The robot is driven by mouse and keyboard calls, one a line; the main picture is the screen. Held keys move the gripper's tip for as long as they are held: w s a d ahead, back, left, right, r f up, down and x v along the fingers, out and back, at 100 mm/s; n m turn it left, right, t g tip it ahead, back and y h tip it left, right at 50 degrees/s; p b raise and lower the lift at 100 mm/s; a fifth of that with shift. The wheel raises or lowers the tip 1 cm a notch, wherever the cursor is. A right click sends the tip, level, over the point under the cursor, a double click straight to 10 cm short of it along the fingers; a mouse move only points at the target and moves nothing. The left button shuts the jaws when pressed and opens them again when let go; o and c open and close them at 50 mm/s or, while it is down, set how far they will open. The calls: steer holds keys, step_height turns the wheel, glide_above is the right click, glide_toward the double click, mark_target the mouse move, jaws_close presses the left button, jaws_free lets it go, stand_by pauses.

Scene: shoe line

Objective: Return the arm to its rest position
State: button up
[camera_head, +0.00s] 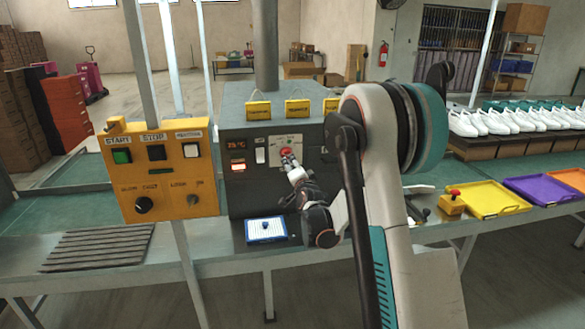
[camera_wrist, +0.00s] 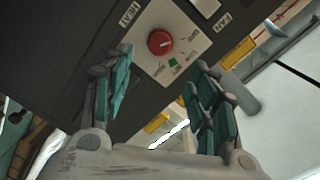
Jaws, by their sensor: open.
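My gripper (camera_wrist: 158,105) is open in the wrist view, with its teal-padded fingers apart and nothing between them. A red round knob (camera_wrist: 160,42) on a pale plate of the dark machine lies ahead of it, beyond the fingertips. In the head view my arm (camera_head: 385,180) reaches from the right toward the dark machine (camera_head: 240,115). The gripper end is at the machine's front, close to the red knob (camera_head: 287,152). Whether it touches the knob cannot be told from the head view.
A yellow control box (camera_head: 165,175) stands left of the machine. A blue-edged white tray (camera_head: 266,230) lies below the gripper. Yellow tray (camera_head: 492,199), purple tray (camera_head: 545,189) and rows of white shoes (camera_head: 500,122) are to the right. A slatted mat (camera_head: 98,248) lies at left.

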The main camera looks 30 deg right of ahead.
stand_by(0.4)
steer(key=s+a+r+n+g+y, duration=0.2)
steer(key=s+a+r+n, duration=0.25)
steer(key=s+a, duration=0.4)
steer(key=s+a+r+n+g+y, duration=0.25)
steer(key=s+a+r, duration=0.25)
steer(key=s+a, duration=0.3)
steer(key=s+a+f+n+g, duration=0.1)
steer(key=s+a+f+n, duration=0.1)
steer(key=s, duration=0.7)
steer(key=s+a+f+n+g, duration=0.2)
steer(key=s+n, duration=0.1)
steer(key=s, duration=0.7)
steer(key=s+a+f+n+g, duration=0.2)
steer(key=s+a+f+n, duration=0.1)
steer(key=s, duration=0.6)
steer(key=shift+s, duration=0.3)
